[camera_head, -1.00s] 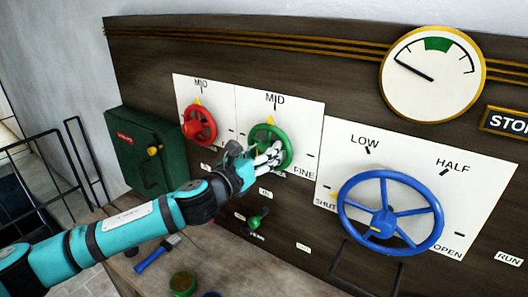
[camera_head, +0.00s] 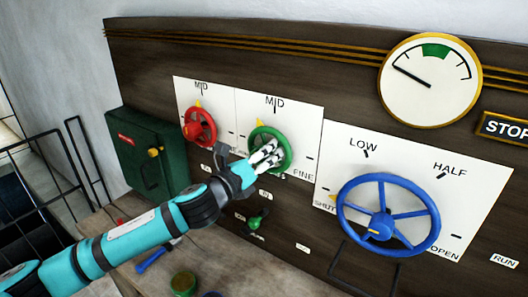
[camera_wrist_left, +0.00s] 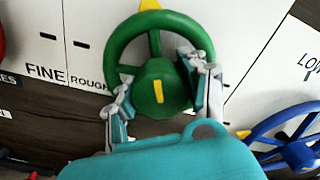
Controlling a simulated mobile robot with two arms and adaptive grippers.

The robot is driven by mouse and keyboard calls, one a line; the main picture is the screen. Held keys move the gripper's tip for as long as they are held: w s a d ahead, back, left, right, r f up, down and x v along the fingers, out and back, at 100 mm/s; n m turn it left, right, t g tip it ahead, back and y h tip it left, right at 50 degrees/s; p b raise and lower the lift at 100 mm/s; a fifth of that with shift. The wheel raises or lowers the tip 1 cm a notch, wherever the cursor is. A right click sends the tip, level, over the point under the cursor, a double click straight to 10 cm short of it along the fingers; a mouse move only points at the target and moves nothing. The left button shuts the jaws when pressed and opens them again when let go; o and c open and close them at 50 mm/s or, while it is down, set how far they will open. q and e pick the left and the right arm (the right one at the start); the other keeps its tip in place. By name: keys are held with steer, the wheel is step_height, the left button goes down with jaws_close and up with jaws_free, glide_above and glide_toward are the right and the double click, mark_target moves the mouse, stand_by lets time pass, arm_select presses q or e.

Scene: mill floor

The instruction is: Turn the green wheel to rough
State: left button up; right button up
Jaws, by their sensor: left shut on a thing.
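The green wheel (camera_head: 286,145) is on a white panel on the dark board, with MID above it and FINE at its lower right. Its yellow pointer (camera_head: 259,123) is at the top, a little left of the MID mark. My left gripper (camera_head: 265,156) is shut on the wheel from the front, hiding part of it. In the left wrist view its fingers (camera_wrist_left: 164,92) lie on both sides of the green wheel's hub (camera_wrist_left: 160,86), against the lower wheel. The ROUGH label (camera_wrist_left: 88,82) shows left of the wheel there. My right gripper is not in view.
A red wheel (camera_head: 203,121) is left of the green one, and a large blue wheel (camera_head: 381,224) is at the right. A green lever (camera_head: 257,220) sits below. A dark green box (camera_head: 140,160) is on the left, and a round gauge (camera_head: 431,80) is above right.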

arm_select(q)
steer(key=n+p, duration=0.1)
steer(key=n, duration=0.5)
steer(key=shift+n, duration=0.3)
steer(key=n+p, duration=0.1)
steer(key=n, duration=0.4)
steer(key=shift+n+p, duration=0.3)
steer(key=shift+n, duration=0.5)
steer(key=o, duration=1.2)
steer(key=v, duration=1.2)
steer(key=shift+s+f, duration=0.1)
